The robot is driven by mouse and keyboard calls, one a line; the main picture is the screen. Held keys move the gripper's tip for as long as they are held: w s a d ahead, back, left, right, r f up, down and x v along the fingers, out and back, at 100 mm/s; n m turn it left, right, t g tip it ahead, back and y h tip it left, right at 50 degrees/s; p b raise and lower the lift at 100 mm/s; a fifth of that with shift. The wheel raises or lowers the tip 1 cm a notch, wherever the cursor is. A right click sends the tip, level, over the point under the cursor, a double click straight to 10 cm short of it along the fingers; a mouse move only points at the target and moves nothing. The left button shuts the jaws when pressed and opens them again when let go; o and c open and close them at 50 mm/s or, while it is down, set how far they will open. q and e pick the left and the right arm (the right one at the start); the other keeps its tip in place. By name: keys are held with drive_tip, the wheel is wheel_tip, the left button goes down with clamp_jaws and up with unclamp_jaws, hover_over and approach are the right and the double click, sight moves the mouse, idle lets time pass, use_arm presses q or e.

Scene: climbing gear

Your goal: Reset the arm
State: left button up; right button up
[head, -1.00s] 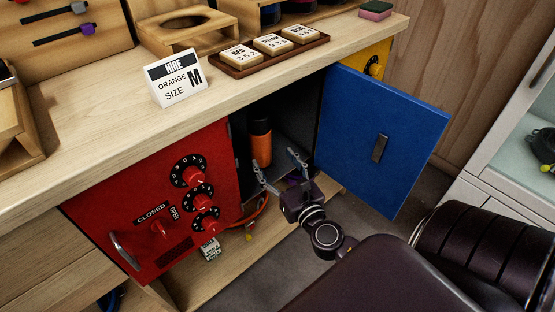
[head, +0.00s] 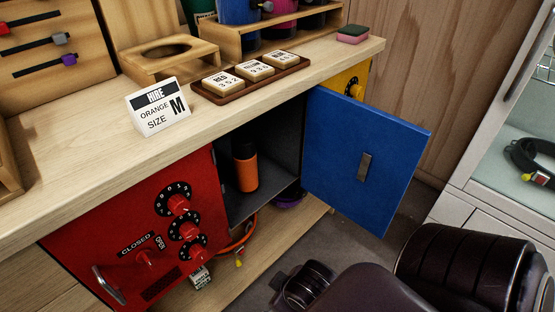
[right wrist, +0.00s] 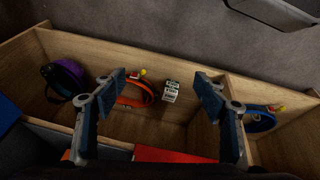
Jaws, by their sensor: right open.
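My right gripper (right wrist: 160,80) is open and empty in the right wrist view, its two fingers spread wide. Below it are a wooden shelf with an orange strap (right wrist: 134,94), a small printed tag block (right wrist: 171,91) and a purple item (right wrist: 68,78). In the head view part of my right arm shows at the bottom right, away from the cabinet, and the gripper's fingers are out of sight. My left arm is not in view.
The blue door (head: 350,150) stands open, jutting out near my arm. An orange bottle (head: 246,172) stands inside the open compartment. The red door (head: 120,240) is closed. A sign (head: 158,108) and a tray (head: 290,75) with tiles are on the bench.

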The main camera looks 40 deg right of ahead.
drive_tip(key=shift+s+a+m+g+y, duration=0.2)
drive_tip(key=shift+s+a, duration=0.2)
drive_tip(key=shift+a, duration=0.15)
drive_tip(key=shift+s+a+m+g+y, duration=0.1)
drive_tip(key=shift+s+a+m+y, duration=0.1)
drive_tip(key=shift+s+a, duration=0.25)
drive_tip(key=shift+w, duration=0.15)
